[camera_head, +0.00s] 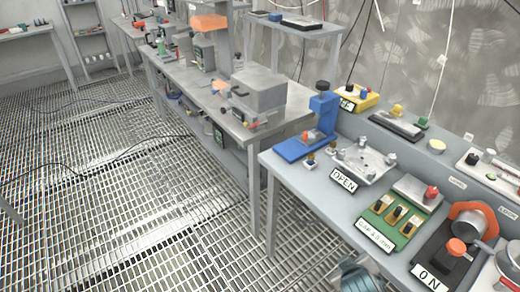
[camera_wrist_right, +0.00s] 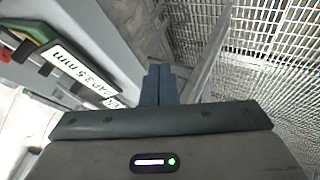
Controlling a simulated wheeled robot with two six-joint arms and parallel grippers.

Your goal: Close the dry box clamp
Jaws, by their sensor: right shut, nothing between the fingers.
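No thing in view is labelled as a dry box, and I cannot tell for sure which one it is. A grey box (camera_head: 260,90) with small parts at its front sits on the long table; the state of any clamp on it is too small to tell. A metal plate with small posts (camera_head: 365,160) stands behind an OPEN label (camera_head: 343,180) on the near bench. My right gripper (camera_wrist_right: 160,84) is shut and empty in the wrist view, below the bench edge near the CAP 3.5 mm label (camera_wrist_right: 80,75). My left gripper is not in view.
The near bench (camera_head: 300,182) holds a blue press (camera_head: 321,115), a green board with several brass parts (camera_head: 396,218), an orange-ringed cylinder (camera_head: 473,222) and an ON label (camera_head: 428,277). The grated floor (camera_head: 130,210) to the left is mostly clear, with a cable across it.

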